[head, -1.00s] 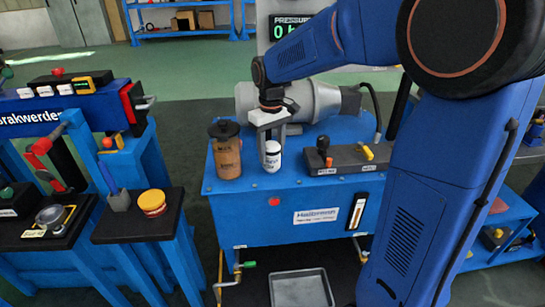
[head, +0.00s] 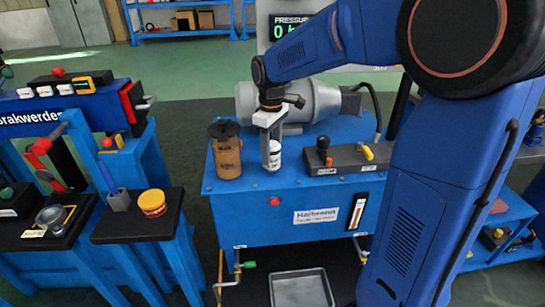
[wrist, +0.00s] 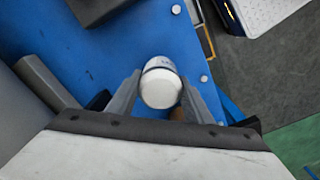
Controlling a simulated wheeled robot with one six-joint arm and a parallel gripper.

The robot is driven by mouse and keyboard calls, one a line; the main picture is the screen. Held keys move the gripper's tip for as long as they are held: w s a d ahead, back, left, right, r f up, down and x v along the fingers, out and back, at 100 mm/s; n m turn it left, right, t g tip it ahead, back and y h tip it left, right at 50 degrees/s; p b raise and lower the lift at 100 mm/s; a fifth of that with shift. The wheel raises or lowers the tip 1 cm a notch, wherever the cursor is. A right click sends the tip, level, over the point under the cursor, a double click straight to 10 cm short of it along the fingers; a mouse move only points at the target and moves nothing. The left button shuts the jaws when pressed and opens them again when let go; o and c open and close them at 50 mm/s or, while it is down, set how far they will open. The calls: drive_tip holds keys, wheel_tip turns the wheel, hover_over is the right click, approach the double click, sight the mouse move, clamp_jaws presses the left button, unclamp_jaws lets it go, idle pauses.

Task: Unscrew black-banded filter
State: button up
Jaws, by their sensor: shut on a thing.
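A small white cylindrical filter (head: 276,158) stands upright on the blue bench (head: 235,185) in the head view. A finger hides much of its side, and I cannot clearly make out its band. My gripper (head: 270,148) comes down from above and is shut on the filter, seen nearly edge-on. In the wrist view my gripper (wrist: 159,95) has one finger on each side of the filter, whose round white end (wrist: 161,90) faces the camera.
A brown jar with a dark lid (head: 227,155) stands close left of the filter. A dark control block (head: 345,160) with levers lies to the right, a grey motor (head: 315,100) behind. A grey tray (head: 300,274) is on the floor in front.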

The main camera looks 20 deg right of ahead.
sight(272, 144)
drive_tip(key=shift+n, duration=0.3)
drive_tip(key=n, duration=0.3)
drive_tip(key=shift+n, duration=0.3)
drive_tip(key=shift+r, duration=0.1)
drive_tip(key=shift+r, duration=0.1)
drive_tip(key=shift+r, duration=1.85)
